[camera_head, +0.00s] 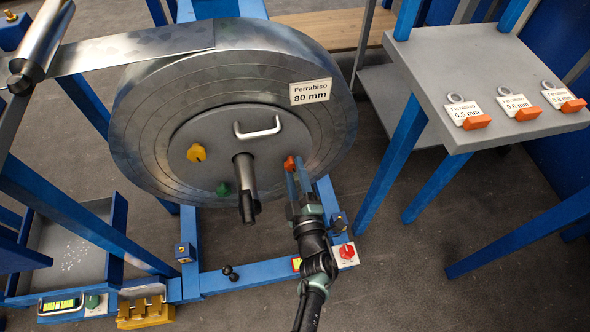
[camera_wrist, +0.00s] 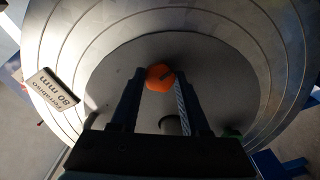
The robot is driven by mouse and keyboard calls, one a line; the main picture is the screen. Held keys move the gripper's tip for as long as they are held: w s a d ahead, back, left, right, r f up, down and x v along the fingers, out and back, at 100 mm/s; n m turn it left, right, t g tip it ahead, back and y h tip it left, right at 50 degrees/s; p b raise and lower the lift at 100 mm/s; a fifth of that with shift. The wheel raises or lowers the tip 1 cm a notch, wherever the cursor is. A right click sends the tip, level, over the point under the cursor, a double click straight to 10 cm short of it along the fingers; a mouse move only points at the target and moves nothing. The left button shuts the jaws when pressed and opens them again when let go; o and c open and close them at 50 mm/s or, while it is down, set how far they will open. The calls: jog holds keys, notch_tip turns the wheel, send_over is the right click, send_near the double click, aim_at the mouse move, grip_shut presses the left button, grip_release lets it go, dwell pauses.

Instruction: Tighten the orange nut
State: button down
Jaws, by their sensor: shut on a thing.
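The orange nut (camera_head: 289,162) sits on the grey disc plate (camera_head: 180,122) at the front of the steel strip coil, on its right side. In the wrist view the orange nut (camera_wrist: 160,77) is a six-sided knob with a dark slot-like mark, between my two fingers. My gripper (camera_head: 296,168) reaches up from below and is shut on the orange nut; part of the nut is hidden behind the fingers. A yellow nut (camera_head: 196,153) and a green nut (camera_head: 223,189) are on the same plate, apart from my gripper.
A dark shaft (camera_head: 245,190) sticks out of the plate's middle, left of my gripper, below a white handle (camera_head: 257,128). Blue frame beams (camera_head: 240,277) run below. A grey table (camera_head: 455,70) with labelled orange-tabbed pieces stands right.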

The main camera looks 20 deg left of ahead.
jog(key=shift+m, duration=0.3)
dwell(0.4)
jog(key=shift+c, duration=1.9)
grip_release()
jog(key=shift+d, duration=0.1)
jog(key=p+v, duration=0.4)
jog(key=v, duration=0.8)
jog(key=shift+s+d, duration=0.2)
jog(key=shift+s, duration=0.15)
